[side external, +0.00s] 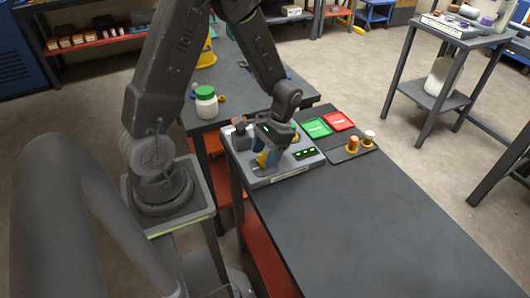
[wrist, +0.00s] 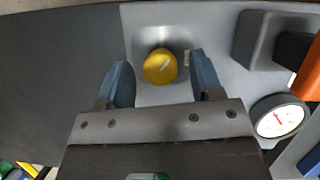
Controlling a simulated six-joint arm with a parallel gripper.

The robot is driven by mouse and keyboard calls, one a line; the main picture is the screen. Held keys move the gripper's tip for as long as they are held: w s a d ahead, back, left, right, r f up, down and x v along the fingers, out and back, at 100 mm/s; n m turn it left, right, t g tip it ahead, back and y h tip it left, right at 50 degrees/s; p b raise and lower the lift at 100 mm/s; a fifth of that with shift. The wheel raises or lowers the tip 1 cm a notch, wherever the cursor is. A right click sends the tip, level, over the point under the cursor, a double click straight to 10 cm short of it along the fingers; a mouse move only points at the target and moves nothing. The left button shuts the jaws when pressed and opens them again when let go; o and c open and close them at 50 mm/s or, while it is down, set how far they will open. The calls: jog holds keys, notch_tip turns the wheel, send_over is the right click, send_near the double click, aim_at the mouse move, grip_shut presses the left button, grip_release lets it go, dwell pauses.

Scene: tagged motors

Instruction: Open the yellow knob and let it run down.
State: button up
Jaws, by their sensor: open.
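The yellow knob (wrist: 160,66) shows in the wrist view as a round cap with a pale line across it. It sits in a shallow square recess of a grey panel (wrist: 215,30). My gripper (wrist: 163,80) is open, with one blue finger to the left of the knob and the other to the right, and gaps show on both sides. In the side view my gripper (side external: 265,160) is over the grey unit (side external: 285,172), and the knob is mostly hidden there by the fingers and wrist.
A white dial gauge with a red needle (wrist: 280,121) and a dark block (wrist: 262,40) are right of the knob. Beyond the unit lie a green tray (side external: 316,128), a red tray (side external: 339,121) and a dark mat with orange pegs (side external: 352,145). The near bench top (side external: 380,220) is clear.

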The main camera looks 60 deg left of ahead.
jog(key=c, duration=0.9)
jog(key=shift+n, duration=0.3)
jog(key=n+h, duration=0.1)
jog(key=n, duration=0.2)
jog(key=shift+a, duration=0.1)
jog(key=shift+s+n+t+h, duration=0.1)
jog(key=shift+n+t+h, duration=0.6)
jog(key=shift+n, duration=1.2)
jog(key=o, duration=0.9)
